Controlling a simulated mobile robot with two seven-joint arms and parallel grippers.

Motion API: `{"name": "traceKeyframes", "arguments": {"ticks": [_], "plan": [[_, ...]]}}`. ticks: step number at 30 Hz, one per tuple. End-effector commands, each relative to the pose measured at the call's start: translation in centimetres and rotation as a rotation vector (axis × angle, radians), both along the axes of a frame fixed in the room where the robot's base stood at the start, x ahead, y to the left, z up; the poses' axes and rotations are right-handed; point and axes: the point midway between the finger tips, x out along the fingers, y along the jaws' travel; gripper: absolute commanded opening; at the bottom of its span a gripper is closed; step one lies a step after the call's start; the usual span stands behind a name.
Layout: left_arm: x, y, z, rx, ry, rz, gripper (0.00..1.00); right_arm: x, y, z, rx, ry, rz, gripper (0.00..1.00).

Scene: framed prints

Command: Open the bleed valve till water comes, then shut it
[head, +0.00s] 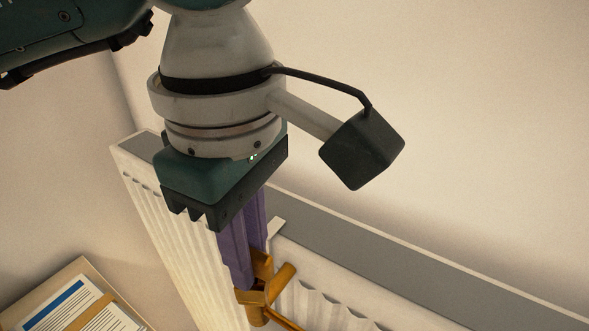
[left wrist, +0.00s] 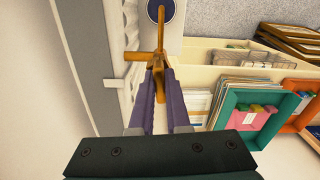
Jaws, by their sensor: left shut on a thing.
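The brass-coloured bleed valve (head: 283,277) sits at the end of the white radiator (head: 185,245), near its top. It has a short cross-shaped handle, and its lower part runs out of the picture. My left gripper (head: 250,277) points down from above, with its purple fingers shut on the valve's handle. In the left wrist view, the two fingertips (left wrist: 158,66) close on the handle, and the brass valve (left wrist: 145,56) shows just beyond them. The fingers hide part of the handle. I see no water. My right gripper is not in view.
In the left wrist view, a dark blue disc with a pale rim (left wrist: 160,11) lies beyond the valve. Wooden bins with framed prints (left wrist: 250,115) stand to the right. The radiator's grey top (head: 400,262) runs along the wall close to my gripper.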

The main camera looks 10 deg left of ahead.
Motion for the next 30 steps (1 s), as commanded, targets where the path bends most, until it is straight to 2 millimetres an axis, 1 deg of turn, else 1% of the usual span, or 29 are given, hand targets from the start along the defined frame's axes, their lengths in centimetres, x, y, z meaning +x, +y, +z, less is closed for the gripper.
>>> {"name": "traceKeyframes", "arguments": {"ticks": [5,30], "plan": [[0.1,0.0,-0.2,0.0,-0.003,-0.045,0.0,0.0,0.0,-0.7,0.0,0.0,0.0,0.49],[0.1,0.0,-0.3,0.001,-0.002,-0.437,0.0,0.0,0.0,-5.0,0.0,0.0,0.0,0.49]]}}
